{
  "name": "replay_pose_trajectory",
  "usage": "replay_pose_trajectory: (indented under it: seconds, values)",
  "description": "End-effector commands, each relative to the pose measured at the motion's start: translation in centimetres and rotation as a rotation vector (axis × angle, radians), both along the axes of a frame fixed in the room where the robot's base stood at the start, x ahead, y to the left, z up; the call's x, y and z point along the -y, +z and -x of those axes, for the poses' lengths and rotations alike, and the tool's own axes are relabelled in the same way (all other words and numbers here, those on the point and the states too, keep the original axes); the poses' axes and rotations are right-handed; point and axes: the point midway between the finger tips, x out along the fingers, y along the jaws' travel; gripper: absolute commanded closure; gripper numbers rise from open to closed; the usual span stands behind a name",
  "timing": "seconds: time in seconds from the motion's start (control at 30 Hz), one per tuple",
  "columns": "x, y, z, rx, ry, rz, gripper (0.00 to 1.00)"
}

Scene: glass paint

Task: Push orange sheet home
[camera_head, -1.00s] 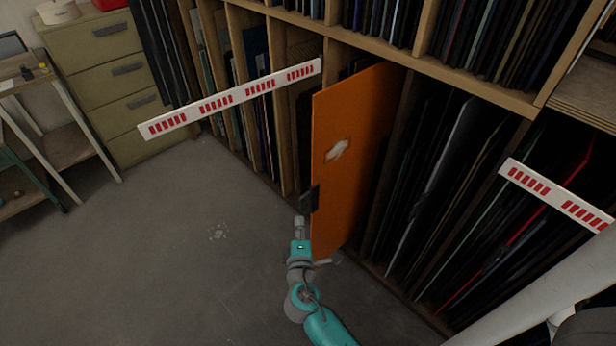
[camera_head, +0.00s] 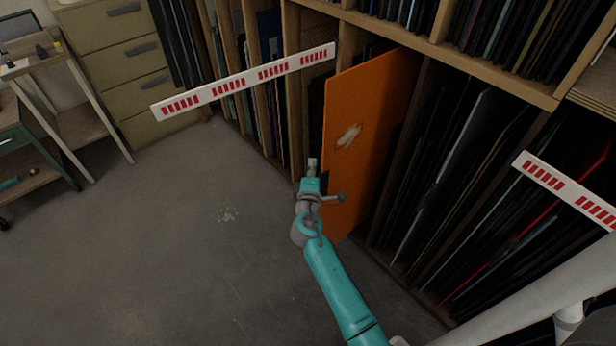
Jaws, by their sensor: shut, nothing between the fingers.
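The orange sheet (camera_head: 362,135) stands upright in a slot of the wooden rack, with its front part sticking out past the rack front. It has a pale smudge on its face. A small dark piece at its front edge is now mostly hidden by my gripper. My gripper (camera_head: 312,163) is shut and empty, in front of the sheet's front edge at about mid height. Its tip overlaps the edge in the picture; I cannot tell whether it touches.
The wooden rack (camera_head: 440,54) holds several dark sheets. A red-and-white striped bar (camera_head: 245,80) crosses left of the orange sheet, and another striped bar (camera_head: 570,190) is at right. Drawers (camera_head: 118,60) and a side table (camera_head: 60,100) stand at left. Floor (camera_head: 200,240) at left is clear.

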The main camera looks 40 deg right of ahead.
Motion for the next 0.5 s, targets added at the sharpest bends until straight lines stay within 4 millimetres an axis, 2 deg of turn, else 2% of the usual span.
replay_pose_trajectory:
  seconds: [0.1,0.2,0.5]
  values:
    - [1.6,0.0,0.0,0.001,-0.002,-0.001,1.0]
    - [2.2,0.0,0.0,0.001,0.0,-0.001,1.0]
    - [2.6,0.0,0.0,0.001,0.001,-0.001,1.0]
